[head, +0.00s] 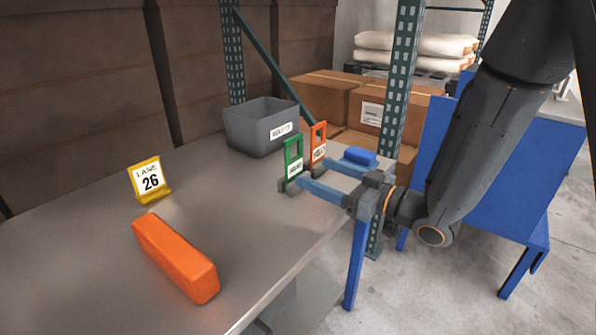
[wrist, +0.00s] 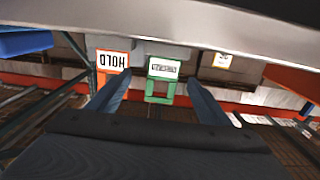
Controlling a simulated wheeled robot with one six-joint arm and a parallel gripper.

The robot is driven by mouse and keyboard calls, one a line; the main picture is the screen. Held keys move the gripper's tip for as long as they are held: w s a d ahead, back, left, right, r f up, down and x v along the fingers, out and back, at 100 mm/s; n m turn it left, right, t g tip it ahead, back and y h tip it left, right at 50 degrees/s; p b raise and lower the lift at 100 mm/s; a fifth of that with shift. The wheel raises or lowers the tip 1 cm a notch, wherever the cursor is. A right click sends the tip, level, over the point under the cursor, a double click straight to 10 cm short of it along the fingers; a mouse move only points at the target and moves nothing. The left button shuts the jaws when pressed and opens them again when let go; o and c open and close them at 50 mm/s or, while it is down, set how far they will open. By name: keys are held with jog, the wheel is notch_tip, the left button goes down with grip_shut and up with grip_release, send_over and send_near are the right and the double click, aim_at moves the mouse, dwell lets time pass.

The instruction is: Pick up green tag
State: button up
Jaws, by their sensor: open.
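The green tag (head: 293,165) stands upright on the metal table near its right edge, with a white label and an open loop at its top. In the wrist view the green tag (wrist: 162,68) appears upside down, between the two finger lines and ahead of the tips. My gripper (head: 306,178) is open and empty, its blue fingers reaching from the right toward the tag. It also shows in the wrist view (wrist: 157,82). Whether a fingertip touches the tag I cannot tell.
An orange tag (head: 318,146) marked HOLD (wrist: 113,60) stands close behind the green one, near one finger. A grey bin (head: 254,130), a blue block (head: 360,156), a yellow lane 26 sign (head: 150,181) and an orange block (head: 175,257) are around. The table's middle is clear.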

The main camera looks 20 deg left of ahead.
aim_at(295, 167)
jog(key=x, duration=0.2)
jog(key=shift+s+a, duration=0.1)
jog(key=shift+a, duration=0.35)
jog(key=x, duration=0.5)
jog(key=shift+s+a+f, duration=0.1)
jog(key=shift+f, duration=0.1)
jog(key=c, duration=1.1)
